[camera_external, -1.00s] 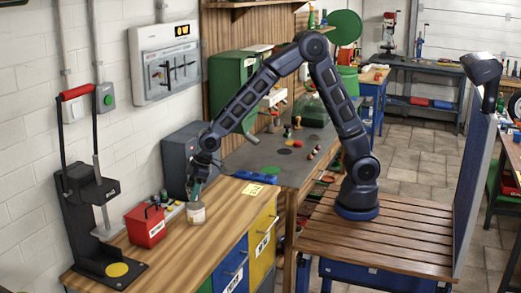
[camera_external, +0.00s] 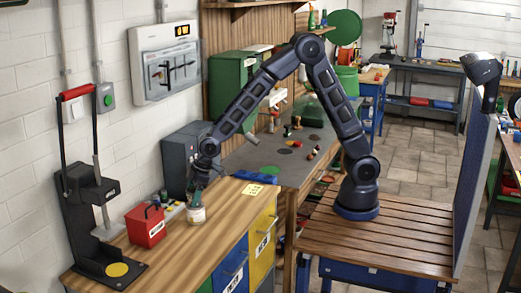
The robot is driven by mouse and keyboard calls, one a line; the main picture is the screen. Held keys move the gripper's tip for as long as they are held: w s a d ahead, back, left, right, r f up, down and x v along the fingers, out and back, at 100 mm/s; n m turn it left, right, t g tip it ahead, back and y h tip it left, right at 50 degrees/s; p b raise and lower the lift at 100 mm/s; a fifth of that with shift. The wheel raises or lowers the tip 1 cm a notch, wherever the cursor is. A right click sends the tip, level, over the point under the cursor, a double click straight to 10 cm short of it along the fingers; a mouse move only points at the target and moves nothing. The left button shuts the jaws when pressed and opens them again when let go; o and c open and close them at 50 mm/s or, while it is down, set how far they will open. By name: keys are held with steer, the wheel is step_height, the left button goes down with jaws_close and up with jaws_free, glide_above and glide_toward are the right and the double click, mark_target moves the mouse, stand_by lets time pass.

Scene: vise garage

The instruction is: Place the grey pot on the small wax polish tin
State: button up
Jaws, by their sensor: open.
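A small pale grey pot (camera_external: 196,216) with a label stands on the wooden bench top, near its front edge. My gripper (camera_external: 195,198) points down directly above the pot, with its fingers at the pot's top. The gripper is open; whether its fingers touch the pot is too small to tell. I cannot pick out the small wax polish tin for certain. It may be among the small items left of the pot or hidden by the gripper.
A red box (camera_external: 146,226) with a handle stands left of the pot, with small items (camera_external: 172,209) between them. A black press (camera_external: 88,220) stands further left. A yellow note (camera_external: 253,189) lies at the right. The bench front (camera_external: 180,256) is clear.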

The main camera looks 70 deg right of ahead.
steer(key=v, duration=1.2)
steer(key=s+d+r+m+h, duration=0.1)
steer(key=s+d+r, duration=0.25)
steer(key=d, duration=0.35)
steer(key=s+d+r+m+t, duration=0.1)
steer(key=s+d+r+m, duration=0.2)
steer(key=d, duration=0.4)
steer(key=s+d+r+h, duration=0.1)
steer(key=s+d+r, duration=0.25)
steer(key=d, duration=0.45)
steer(key=s+d+r+m+h, duration=0.1)
steer(key=s+d+m, duration=0.4)
steer(key=s+d, duration=1)
steer(key=s, duration=0.4)
steer(key=shift+d+r, duration=0.15)
steer(key=shift+r, duration=0.1)
